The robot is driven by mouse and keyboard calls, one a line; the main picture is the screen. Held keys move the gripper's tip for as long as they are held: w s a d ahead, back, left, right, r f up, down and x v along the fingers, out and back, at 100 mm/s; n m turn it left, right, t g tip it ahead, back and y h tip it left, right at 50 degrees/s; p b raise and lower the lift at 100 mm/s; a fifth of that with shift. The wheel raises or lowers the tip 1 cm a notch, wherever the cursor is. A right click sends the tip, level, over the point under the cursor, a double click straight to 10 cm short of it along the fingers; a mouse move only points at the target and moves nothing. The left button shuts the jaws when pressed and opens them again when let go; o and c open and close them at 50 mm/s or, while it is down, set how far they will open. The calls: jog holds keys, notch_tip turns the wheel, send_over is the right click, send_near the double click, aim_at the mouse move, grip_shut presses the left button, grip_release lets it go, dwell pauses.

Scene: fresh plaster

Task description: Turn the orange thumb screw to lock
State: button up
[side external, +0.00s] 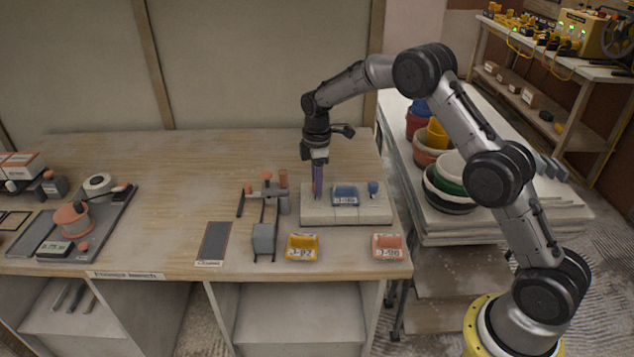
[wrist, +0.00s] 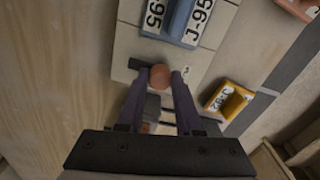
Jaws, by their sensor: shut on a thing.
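The orange thumb screw (wrist: 160,78) shows as a round orange head between my two purple fingertips in the wrist view. My gripper (wrist: 161,72) is shut on it, with one finger on each side. A short dark bar (wrist: 140,65) lies beside the head. In the side view my gripper (side external: 317,190) points down at the left part of the pale tiled block (side external: 365,214). The fingers mostly hide the screw there, so its turn angle cannot be told.
A blue tagged holder (side external: 345,195) and a small blue knob (side external: 374,188) are on the block. A grey fixture with orange knobs (side external: 264,238) stands close left. A yellow holder (side external: 302,247) and an orange holder (side external: 387,247) lie in front. The table's back left is clear.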

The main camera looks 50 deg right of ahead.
grip_shut()
jog(key=m, duration=1.3)
jog(key=shift+m, duration=2.4)
jog(key=shift+r, duration=0.1)
jog(key=o, duration=1)
grip_release()
notch_tip(320, 180, up, 14)
